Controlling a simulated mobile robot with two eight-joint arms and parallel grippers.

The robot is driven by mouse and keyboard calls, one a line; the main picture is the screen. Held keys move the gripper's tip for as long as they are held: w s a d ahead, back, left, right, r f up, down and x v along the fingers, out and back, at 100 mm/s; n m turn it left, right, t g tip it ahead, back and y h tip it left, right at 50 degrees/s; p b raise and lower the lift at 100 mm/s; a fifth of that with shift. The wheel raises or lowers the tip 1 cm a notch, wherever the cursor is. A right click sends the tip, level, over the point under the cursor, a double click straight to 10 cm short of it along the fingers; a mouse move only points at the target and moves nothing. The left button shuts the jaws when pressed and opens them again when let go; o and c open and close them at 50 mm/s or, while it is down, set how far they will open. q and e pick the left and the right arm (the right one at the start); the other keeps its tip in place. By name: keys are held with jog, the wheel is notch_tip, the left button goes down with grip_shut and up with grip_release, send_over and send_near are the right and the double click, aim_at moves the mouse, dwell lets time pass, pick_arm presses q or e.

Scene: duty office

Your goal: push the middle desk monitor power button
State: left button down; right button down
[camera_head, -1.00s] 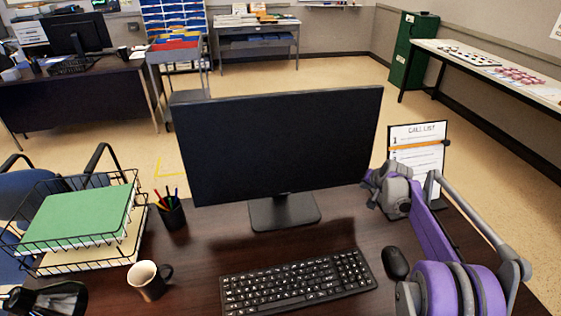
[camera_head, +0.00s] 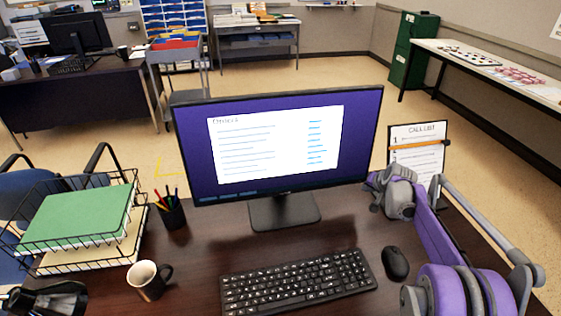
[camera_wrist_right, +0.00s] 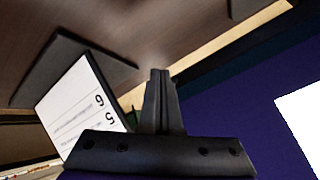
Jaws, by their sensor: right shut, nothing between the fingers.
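The desk monitor (camera_head: 190,150) stands on the dark desk. Its screen is lit, with a white list window on purple. Its lit screen also shows in the right wrist view (camera_wrist_right: 235,115), at the right. My right gripper (camera_head: 372,183) is at the monitor's lower right corner. In the right wrist view its fingers (camera_wrist_right: 160,78) are together with nothing between them, close to the monitor's dark edge. The power button itself is not visible, and I cannot tell whether the fingertips touch the monitor.
A call list stand (camera_head: 418,150) is just right of my right gripper. The keyboard (camera_head: 298,283) and mouse (camera_head: 395,263) lie in front. A mug (camera_head: 146,280), pen cup (camera_head: 171,212) and wire tray (camera_head: 135,180) are at the left. Bare desk lies between keyboard and monitor.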

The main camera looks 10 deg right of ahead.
jog(key=shift+s+d+r, duration=0.1)
jog(key=shift+s, duration=1.25)
jog(key=shift+s+d+r, duration=0.1)
jog(key=shift+s, duration=1.25)
